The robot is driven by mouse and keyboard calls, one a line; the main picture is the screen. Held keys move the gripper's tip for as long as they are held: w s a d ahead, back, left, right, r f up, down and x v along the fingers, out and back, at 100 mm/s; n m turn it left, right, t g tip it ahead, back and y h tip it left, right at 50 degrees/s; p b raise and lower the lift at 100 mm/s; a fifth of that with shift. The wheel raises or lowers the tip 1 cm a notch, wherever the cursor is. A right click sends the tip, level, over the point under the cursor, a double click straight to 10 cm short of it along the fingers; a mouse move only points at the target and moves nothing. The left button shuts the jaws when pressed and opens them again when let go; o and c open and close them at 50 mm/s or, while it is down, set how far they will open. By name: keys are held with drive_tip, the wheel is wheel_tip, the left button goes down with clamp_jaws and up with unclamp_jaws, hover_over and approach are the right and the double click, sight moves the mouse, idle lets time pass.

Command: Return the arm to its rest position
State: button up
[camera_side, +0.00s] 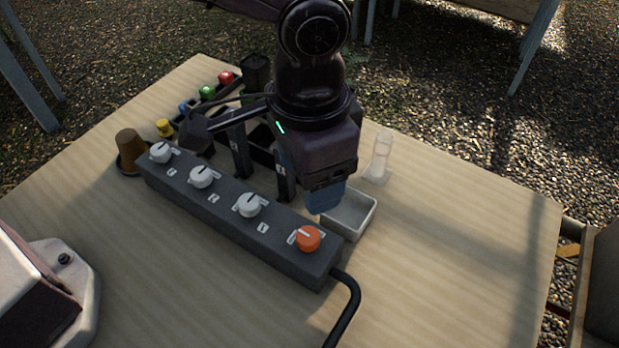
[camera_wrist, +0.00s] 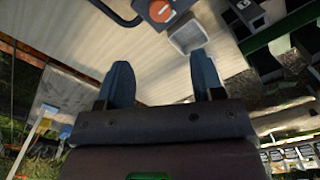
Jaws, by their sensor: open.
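My gripper (camera_side: 303,203) hangs at the end of my arm over the table (camera_side: 450,245), just behind the right part of a dark control box (camera_side: 225,218). In the wrist view its two blue fingers stand wide apart with bare table between them (camera_wrist: 162,75), so it is open and empty. In the side view my arm hides part of the rack area behind the box.
A small pale tray (camera_side: 366,214) sits right beside my gripper, with a clear tube-like piece (camera_side: 379,160) behind it. The box has white knobs and an orange knob (camera_side: 308,238). A brown cup (camera_side: 130,147) and coloured caps (camera_side: 207,92) are left. The right tabletop is clear.

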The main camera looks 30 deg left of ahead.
idle(0.4)
drive_tip(key=s+a+r+n+t, duration=0.2)
drive_tip(key=s+a+r, duration=0.2)
drive_tip(key=a, duration=0.6)
drive_tip(key=s+a+r+n+t, duration=0.1)
drive_tip(key=s+a+r, duration=0.3)
drive_tip(key=a, duration=0.7)
drive_tip(key=s+a+r+n+t, duration=0.2)
drive_tip(key=s+a+r, duration=0.3)
drive_tip(key=a, duration=0.5)
drive_tip(key=shift+a+r+n+t, duration=0.3)
drive_tip(key=shift+r+n, duration=0.05)
drive_tip(key=shift+n, duration=0.45)
